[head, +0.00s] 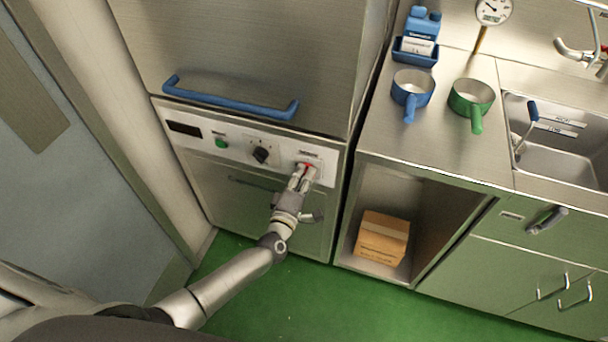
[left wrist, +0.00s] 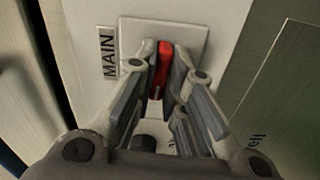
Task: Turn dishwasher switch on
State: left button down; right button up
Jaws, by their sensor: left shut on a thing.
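The dishwasher (head: 235,195) stands at the left with a control strip below its blue handle. Its red main switch (left wrist: 162,66) sits on a square plate beside a label reading MAIN in the left wrist view. My left gripper (head: 303,177) is at the right end of the strip. In the left wrist view its fingertips (left wrist: 160,80) are on both sides of the red switch and shut on it. The fingers partly hide the switch, and I cannot tell its exact position. My right gripper is not in view.
A black knob (head: 261,155) and a green button (head: 221,143) are left of the switch. A blue handle (head: 230,102) juts out above. A steel counter (head: 440,145) stands at the right, with a cardboard box (head: 382,238) on its lower shelf. The green floor in front is clear.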

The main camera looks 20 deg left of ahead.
pick_arm(q)
jog(key=shift+f+m+p, duration=0.1)
jog(key=shift+m+p, duration=1.8)
jog(key=shift+m, duration=6.5)
jog(key=c, duration=1.5)
grip_release()
